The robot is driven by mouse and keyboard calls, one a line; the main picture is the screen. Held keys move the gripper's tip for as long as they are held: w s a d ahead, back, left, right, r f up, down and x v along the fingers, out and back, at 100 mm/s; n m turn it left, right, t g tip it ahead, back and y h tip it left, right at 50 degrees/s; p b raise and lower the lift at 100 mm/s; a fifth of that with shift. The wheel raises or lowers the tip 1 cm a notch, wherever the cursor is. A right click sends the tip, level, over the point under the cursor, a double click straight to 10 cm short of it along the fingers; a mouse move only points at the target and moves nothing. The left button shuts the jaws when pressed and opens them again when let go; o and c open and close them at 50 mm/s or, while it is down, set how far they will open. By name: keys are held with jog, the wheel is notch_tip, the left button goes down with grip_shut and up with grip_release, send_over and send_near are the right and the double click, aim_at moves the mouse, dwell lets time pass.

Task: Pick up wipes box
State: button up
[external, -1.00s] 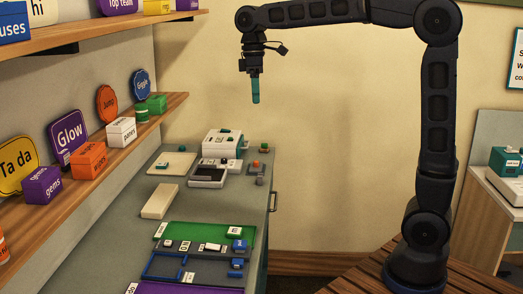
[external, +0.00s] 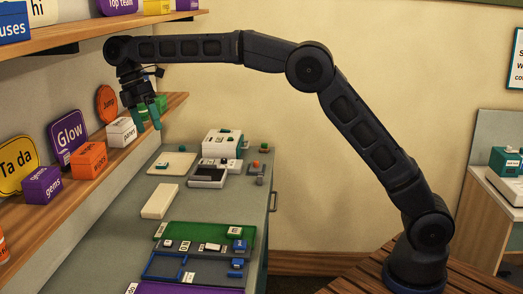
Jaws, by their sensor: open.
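An orange box (external: 88,159), whose small label seems to read "wipes", sits on the lower wall shelf at the left. It stands between a purple box (external: 43,184) and a white box (external: 121,131). My gripper (external: 147,119) points down with its teal fingers apart and nothing between them. In the picture it is to the right of and above the orange box, close beside the white box. I cannot tell whether it is over the shelf or in front of it.
The lower shelf (external: 75,190) also bears round and shaped signs, including an orange disc (external: 107,103) and a purple sign (external: 69,139). The upper shelf (external: 100,35) is above my gripper. A grey counter (external: 204,205) with trays and small boxes lies below.

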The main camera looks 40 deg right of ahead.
aim_at(88, 149)
jog(key=w+a+n+t, duration=0.1)
jog(key=w+a+n, duration=0.1)
jog(key=a, duration=0.2)
jog(key=w+a+n+t, duration=0.1)
jog(key=w+a+n, duration=0.1)
jog(key=a, duration=0.2)
jog(key=w+a+n+t+y, duration=0.1)
jog(key=w+a+n, duration=0.1)
jog(key=a, duration=0.2)
jog(key=shift+w+a+f+n, duration=0.1)
jog(key=shift+a+f+n, duration=0.1)
jog(key=shift+f+n, duration=0.1)
jog(key=shift+n+y, duration=0.4)
jog(key=shift+n, duration=0.3)
jog(key=a, duration=0.1)
jog(key=s+a, duration=0.1)
jog(key=a, duration=0.1)
jog(key=s+a, duration=0.1)
jog(key=shift+s+a+r, duration=0.2)
jog(key=shift+s+r, duration=0.05)
jog(key=shift+s+a+f, duration=0.15)
jog(key=shift+f, duration=3.55)
jog(key=c, duration=1.2)
jog(key=shift+d+r, duration=0.1)
jog(key=shift+d, duration=0.1)
